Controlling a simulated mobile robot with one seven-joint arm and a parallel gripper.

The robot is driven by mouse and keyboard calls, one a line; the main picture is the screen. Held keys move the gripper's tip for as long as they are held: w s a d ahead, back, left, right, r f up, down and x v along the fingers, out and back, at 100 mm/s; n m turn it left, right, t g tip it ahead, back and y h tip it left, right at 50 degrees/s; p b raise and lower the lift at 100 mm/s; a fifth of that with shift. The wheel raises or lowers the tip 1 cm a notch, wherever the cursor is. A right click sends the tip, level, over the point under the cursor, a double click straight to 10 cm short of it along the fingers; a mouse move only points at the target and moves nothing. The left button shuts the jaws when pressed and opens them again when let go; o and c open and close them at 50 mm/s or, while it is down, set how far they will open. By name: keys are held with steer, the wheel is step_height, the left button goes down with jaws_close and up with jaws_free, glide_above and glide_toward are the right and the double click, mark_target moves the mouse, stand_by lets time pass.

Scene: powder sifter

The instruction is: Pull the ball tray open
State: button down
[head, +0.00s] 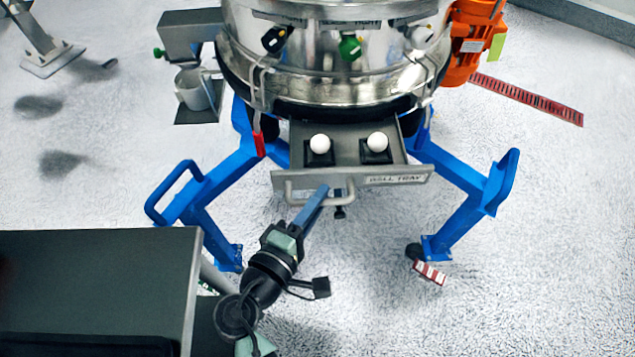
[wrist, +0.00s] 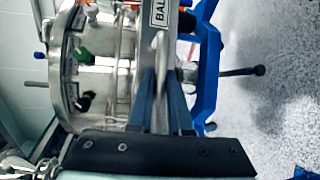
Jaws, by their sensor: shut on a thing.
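The ball tray (head: 350,153) is a grey drawer under the round steel sifter (head: 330,60). It stands out from the sifter, and two white balls sit on dark square seats inside it. Its front panel (head: 395,178) carries a label and a curved grey handle (head: 290,195). My gripper (head: 322,192) reaches up from below and is shut on the handle. In the wrist view, the two blue fingers of my gripper (wrist: 162,75) lie on either side of the handle, and the labelled tray front (wrist: 155,40) is just beyond. The tray's inside is hidden in the wrist view.
Blue legs (head: 465,180) stand on both sides of the tray. A grey cup (head: 195,90) sits on a side bracket at left. An orange motor (head: 470,45) is at right. A dark table (head: 100,285) fills the lower left. The floor in front right is mostly clear.

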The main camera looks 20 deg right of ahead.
steer(key=s+a+p, duration=0.1)
steer(key=s+a, duration=0.1)
steer(key=s, duration=0.5)
steer(key=shift+s+a, duration=0.2)
steer(key=shift+a, duration=0.15)
steer(key=c, duration=0.8)
jaws_free()
steer(key=shift+c, duration=0.2)
steer(key=shift+a, duration=0.1)
steer(key=v, duration=1.3)
